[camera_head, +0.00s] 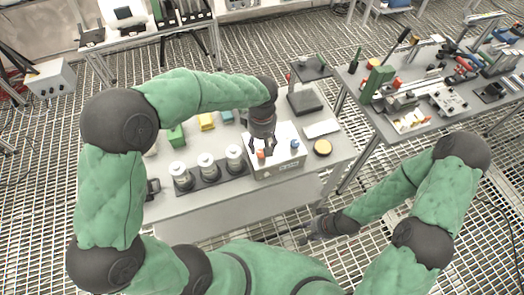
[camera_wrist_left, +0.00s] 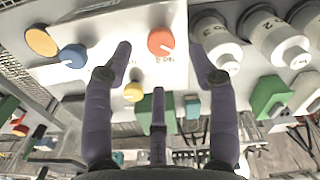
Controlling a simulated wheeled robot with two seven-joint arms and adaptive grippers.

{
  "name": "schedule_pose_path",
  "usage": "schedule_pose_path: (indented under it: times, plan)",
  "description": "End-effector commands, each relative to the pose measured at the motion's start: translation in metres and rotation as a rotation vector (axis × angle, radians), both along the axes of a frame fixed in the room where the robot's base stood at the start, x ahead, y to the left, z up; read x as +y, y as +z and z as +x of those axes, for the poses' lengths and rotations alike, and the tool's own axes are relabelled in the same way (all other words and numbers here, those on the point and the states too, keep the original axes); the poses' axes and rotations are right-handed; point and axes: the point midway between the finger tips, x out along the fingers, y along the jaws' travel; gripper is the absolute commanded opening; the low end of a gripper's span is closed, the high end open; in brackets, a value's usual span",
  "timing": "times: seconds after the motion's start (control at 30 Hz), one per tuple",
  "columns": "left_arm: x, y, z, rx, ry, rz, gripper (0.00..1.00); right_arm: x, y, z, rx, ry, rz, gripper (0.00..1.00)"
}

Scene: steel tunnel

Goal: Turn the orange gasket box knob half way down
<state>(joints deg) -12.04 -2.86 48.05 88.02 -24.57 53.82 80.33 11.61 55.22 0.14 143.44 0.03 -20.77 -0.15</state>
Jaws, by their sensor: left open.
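The white gasket box (camera_head: 284,165) stands on the grey table below my left arm. Its orange knob (camera_head: 261,154) shows just below my left gripper (camera_head: 262,146). In the left wrist view the orange knob (camera_wrist_left: 161,41) is round, with a white pointer mark toward its lower right. My left gripper (camera_wrist_left: 160,52) is open there, with one finger on each side of the knob and gaps between; contact is not visible. A blue knob (camera_wrist_left: 73,56) and a yellow knob (camera_wrist_left: 133,92) are on the same box. My right gripper (camera_head: 318,226) is low, beside the table front; its fingers are unclear.
Several white-topped canisters (camera_head: 206,161) stand in a dark rack left of the box. A yellow round disc (camera_head: 322,147) lies to its right. A second table (camera_head: 400,127) with tools stands at the right. The floor is steel grating.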

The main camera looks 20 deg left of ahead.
Motion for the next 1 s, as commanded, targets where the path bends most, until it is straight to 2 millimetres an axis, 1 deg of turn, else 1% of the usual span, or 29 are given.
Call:
schedule_pose_path:
  times: [0.03, 0.1, 0.2, 0.3, 0.5, 0.73, 0.77, 0.8, 0.87, 0.9, 0.93, 1.0]
  plan:
    - [0.0, -0.011, -0.001, 0.003, 0.0, 0.001, 0.58, 0.0, -0.004, 0.0, 0.0, 0.0, 0.0, 0.4]
    - [0.0, -0.023, 0.0, 0.001, -0.001, 0.001, 0.58, 0.0, -0.006, 0.0, 0.0, 0.0, 0.0, 0.4]
    - [0.0, -0.036, 0.0, 0.002, 0.0, 0.0, 0.58, 0.0, -0.008, 0.0, 0.0, 0.0, 0.0, 0.4]
    - [0.0, -0.046, 0.0, 0.001, 0.001, 0.001, 0.58, 0.0, -0.01, 0.0, 0.0, 0.0, 0.0, 0.4]
    - [0.0, -0.054, 0.0, -0.002, 0.0, 0.0, 0.58, 0.0, -0.011, 0.0, 0.0, 0.0, 0.0, 0.4]
    - [0.0, -0.054, 0.0, -0.001, 0.0, -0.001, 0.58, 0.0, -0.011, 0.0, 0.0, 0.0, 0.0, 0.4]
    - [0.0, -0.054, 0.0, -0.001, 0.0, -0.001, 0.53, 0.0, -0.011, 0.0, 0.0, 0.0, 0.0, 0.4]
    - [0.0, -0.054, 0.0, -0.001, 0.0, -0.001, 0.41, 0.0, -0.011, 0.0, 0.0, 0.0, 0.0, 0.4]
    - [0.0, -0.054, 0.0, -0.001, 0.0, -0.001, 0.24, 0.0, -0.011, 0.0, 0.0, 0.0, 0.0, 0.4]
    - [0.0, -0.054, 0.0, -0.001, -0.001, -0.001, 0.13, 0.0, -0.011, 0.0, 0.0, 0.0, 0.0, 0.4]
    - [0.0, -0.054, 0.0, -0.001, -0.001, -0.001, 0.05, 0.0, -0.011, 0.0, 0.0, 0.0, 0.0, 0.4]
    - [0.0, -0.054, 0.0, 0.0, -0.001, 0.0, 0.04, 0.0, -0.011, 0.0, 0.0, 0.0, 0.0, 0.4]
